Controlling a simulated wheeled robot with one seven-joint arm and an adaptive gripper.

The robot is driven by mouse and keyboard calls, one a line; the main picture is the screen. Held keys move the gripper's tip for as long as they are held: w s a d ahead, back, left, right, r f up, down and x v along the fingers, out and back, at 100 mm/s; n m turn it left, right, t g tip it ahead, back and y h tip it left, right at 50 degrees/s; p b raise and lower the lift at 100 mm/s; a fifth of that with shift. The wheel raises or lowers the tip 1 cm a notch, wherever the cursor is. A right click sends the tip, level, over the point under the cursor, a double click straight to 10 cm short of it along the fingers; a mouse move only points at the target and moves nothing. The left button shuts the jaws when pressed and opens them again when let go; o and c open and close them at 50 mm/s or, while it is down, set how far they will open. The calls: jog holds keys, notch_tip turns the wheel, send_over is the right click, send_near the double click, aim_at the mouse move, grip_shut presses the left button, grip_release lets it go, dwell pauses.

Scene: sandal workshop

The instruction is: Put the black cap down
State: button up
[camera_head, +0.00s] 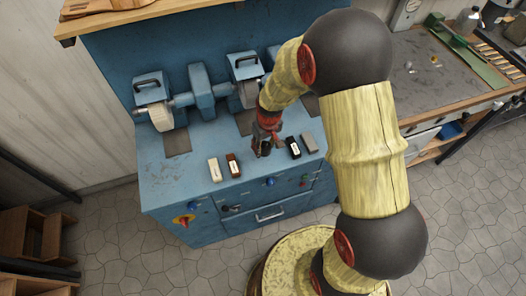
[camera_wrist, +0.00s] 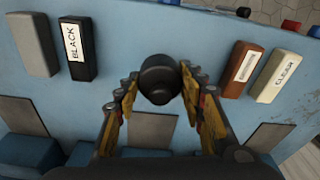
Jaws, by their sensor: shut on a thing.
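The black cap (camera_wrist: 160,78) is a dark, round piece in the middle of the wrist view. My gripper (camera_wrist: 158,86) has a finger on each side of it and is shut on it. In the head view my gripper (camera_head: 264,146) points down over the front part of the blue machine bench (camera_head: 180,190), between two pairs of blocks. The cap cannot be made out clearly there. Whether the cap touches the bench top is hard to tell.
A grey block (camera_head: 309,142) and a black block (camera_head: 293,148) labelled BLACK lie right of my gripper. A brown block (camera_head: 233,165) and a cream block (camera_head: 215,169) lie left. Blue grinding machines (camera_head: 200,92) stand behind. Bare bench top lies between the pairs.

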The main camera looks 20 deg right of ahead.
aim_at(263, 151)
jog(key=shift+w+a+f+b, duration=0.15)
jog(key=shift+f+b, duration=0.05)
jog(key=shift+f, duration=0.75)
jog(key=shift+w+a+f+b, duration=0.1)
jog(key=shift+f+b, duration=0.1)
jog(key=shift+f, duration=0.75)
jog(key=shift+f, duration=0.15)
jog(key=o, duration=1)
